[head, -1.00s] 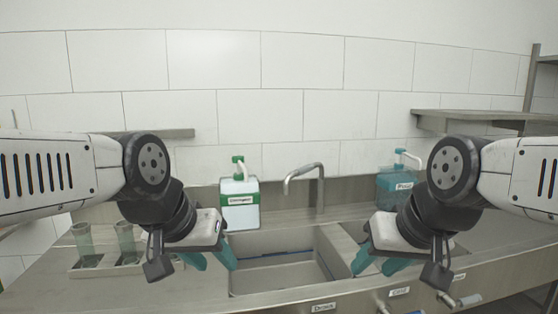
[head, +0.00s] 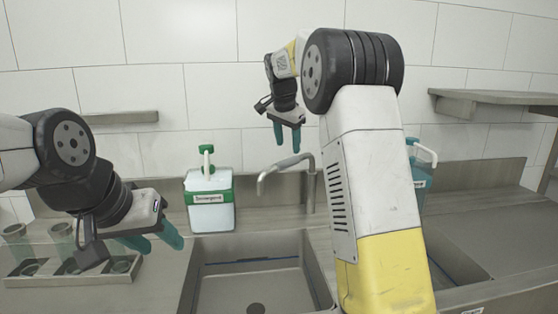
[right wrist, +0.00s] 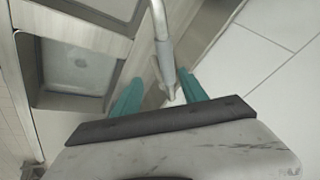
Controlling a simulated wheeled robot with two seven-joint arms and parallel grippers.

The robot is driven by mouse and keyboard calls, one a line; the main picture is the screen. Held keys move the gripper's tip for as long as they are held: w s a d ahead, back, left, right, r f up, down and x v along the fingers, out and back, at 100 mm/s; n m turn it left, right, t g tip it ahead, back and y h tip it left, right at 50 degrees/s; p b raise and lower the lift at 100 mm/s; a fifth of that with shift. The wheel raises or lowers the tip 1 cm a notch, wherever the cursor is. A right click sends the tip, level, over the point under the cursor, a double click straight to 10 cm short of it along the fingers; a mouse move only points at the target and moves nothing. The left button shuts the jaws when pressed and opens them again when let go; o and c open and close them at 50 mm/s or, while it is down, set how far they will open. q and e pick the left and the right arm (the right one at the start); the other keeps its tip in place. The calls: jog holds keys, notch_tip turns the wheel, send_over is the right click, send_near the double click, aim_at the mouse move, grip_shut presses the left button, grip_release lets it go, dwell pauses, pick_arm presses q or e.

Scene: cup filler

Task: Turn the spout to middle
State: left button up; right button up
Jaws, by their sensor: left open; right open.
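The spout (head: 280,166) is a grey metal tap on the sink's back ledge, its bent end pointing left over the left basin (head: 250,275). My right gripper (head: 287,142) is open, teal fingers pointing down, and appears just above the spout in the head view. In the right wrist view the spout (right wrist: 163,45) runs down between the two open fingers (right wrist: 160,98); I cannot tell whether they touch it. My left gripper (head: 158,240) is open and empty at the left, over the counter beside the left basin.
A white dispenser with a green label (head: 209,200) stands left of the spout. A blue dispenser (head: 421,170) is partly hidden behind my right arm. A tray with glasses (head: 120,277) sits at far left. The right basin (head: 450,262) is partly covered by my right arm.

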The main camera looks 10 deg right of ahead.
jog(key=shift+m, duration=0.3)
jog(key=x, duration=0.3)
jog(key=w+x, duration=0.1)
jog(key=x, duration=0.4)
jog(key=shift+w+a+f, duration=0.15)
jog(key=shift+w+a, duration=0.1)
jog(key=shift+w, duration=0.1)
grip_shut()
dwell(0.8)
